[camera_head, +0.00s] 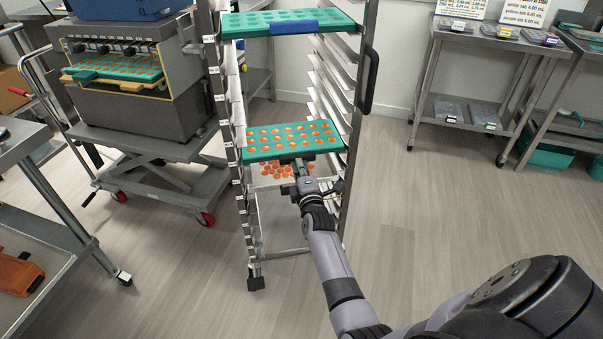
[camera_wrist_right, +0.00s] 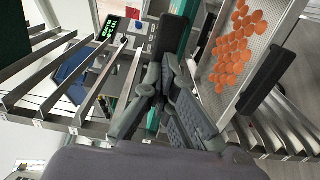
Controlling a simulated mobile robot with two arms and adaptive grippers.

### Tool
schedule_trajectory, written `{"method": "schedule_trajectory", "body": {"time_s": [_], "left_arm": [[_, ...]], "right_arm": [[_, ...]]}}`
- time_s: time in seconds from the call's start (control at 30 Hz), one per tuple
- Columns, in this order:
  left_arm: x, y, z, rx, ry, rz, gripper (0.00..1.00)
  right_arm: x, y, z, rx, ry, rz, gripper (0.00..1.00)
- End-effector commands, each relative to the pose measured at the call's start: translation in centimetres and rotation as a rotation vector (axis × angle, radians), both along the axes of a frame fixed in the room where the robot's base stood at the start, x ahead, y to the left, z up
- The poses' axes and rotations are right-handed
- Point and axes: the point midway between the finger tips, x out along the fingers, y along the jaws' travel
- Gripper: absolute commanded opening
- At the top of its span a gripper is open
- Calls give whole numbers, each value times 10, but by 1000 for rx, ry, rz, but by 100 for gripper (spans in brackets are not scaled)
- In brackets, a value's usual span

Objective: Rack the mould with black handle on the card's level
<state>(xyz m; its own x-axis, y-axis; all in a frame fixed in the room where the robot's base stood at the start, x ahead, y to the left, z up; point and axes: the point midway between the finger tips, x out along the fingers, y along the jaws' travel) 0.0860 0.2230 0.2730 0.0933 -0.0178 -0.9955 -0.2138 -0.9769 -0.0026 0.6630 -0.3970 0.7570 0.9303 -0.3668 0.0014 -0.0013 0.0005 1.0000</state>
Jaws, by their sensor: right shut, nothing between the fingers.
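A teal mould (camera_head: 284,153) with rows of orange gummies lies in the rack (camera_head: 360,110), at mid height. My right gripper (camera_head: 298,165) is at the middle of this mould's front edge; in the right wrist view its fingers (camera_wrist_right: 158,95) are together with nothing between them. The black handle cannot be told apart from the dark gripper there. A second teal mould (camera_head: 250,31), with empty cavities and a blue handle (camera_head: 294,27), lies on a higher level. Small white labels run down the rack's left post; I cannot read them. My left gripper is not in view.
A tray of loose orange gummies (camera_head: 275,170) is under the filled mould; it shows in the right wrist view (camera_wrist_right: 235,50). The depositor (camera_head: 130,50) holds another filled mould, left on a lift cart (camera_head: 150,145). Steel tables stand at both sides. Floor right of the rack is clear.

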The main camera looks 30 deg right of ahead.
Motion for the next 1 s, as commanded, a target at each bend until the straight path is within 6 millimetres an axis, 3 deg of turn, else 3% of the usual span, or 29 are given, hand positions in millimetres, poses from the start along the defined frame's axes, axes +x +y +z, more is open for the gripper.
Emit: {"method": "schedule_trajectory", "body": {"time_s": [0.23,0.37,0.6,1.0], "left_arm": [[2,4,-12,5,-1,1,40],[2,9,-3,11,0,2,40],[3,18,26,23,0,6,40],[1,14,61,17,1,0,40]], "right_arm": [[17,-6,-3,1,1,1,0],[11,-4,1,1,3,1,0],[-19,8,3,2,6,1,0],[-70,28,2,1,3,1,0]]}}
